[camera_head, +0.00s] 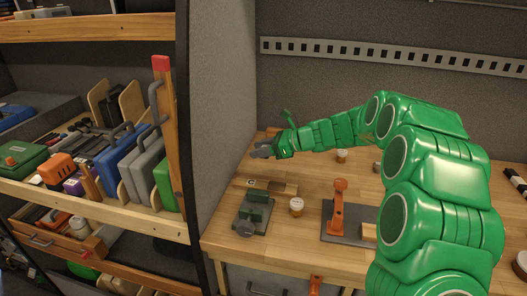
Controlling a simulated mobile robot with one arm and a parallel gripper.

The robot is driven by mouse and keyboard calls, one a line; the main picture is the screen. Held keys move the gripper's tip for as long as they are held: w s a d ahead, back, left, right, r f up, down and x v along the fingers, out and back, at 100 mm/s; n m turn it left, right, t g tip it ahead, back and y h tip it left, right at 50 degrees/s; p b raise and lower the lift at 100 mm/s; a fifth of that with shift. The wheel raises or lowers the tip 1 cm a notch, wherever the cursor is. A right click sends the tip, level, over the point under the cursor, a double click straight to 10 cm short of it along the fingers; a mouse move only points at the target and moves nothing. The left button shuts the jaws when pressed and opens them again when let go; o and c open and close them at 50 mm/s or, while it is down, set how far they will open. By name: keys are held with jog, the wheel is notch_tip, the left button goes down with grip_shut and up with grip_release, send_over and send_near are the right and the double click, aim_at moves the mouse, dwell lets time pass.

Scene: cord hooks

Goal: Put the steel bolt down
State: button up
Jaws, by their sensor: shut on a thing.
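My gripper (263,152) is at the end of my green arm, above the left back part of the wooden workbench (318,181). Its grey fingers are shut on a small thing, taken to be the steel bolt. The bolt is too small to make out apart from the fingers. I cannot tell how far above the bench top it is. No other steel bolt stands out on the bench.
In front of my gripper lie a wooden strip (288,188) and a grey-green vise (254,213). A white-lidded jar (296,206) and an orange upright tool (337,206) on a dark plate stand rightward. A loaded shelf (95,205) is left, beyond a grey partition (219,110).

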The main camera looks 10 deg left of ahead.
jog(key=s+d, duration=0.2)
jog(key=d, duration=0.5)
jog(key=s+d, duration=0.3)
jog(key=d, duration=0.4)
send_over(293, 177)
jog(key=f, duration=0.8)
jog(key=shift+s+f, duration=0.25)
jog(key=shift+f, duration=0.1)
jog(key=shift+w+a+f, duration=0.1)
jog(key=shift+w+f, duration=0.2)
jog(key=shift+f, duration=1.7)
jog(key=o, duration=1.1)
jog(key=shift+f, duration=0.15)
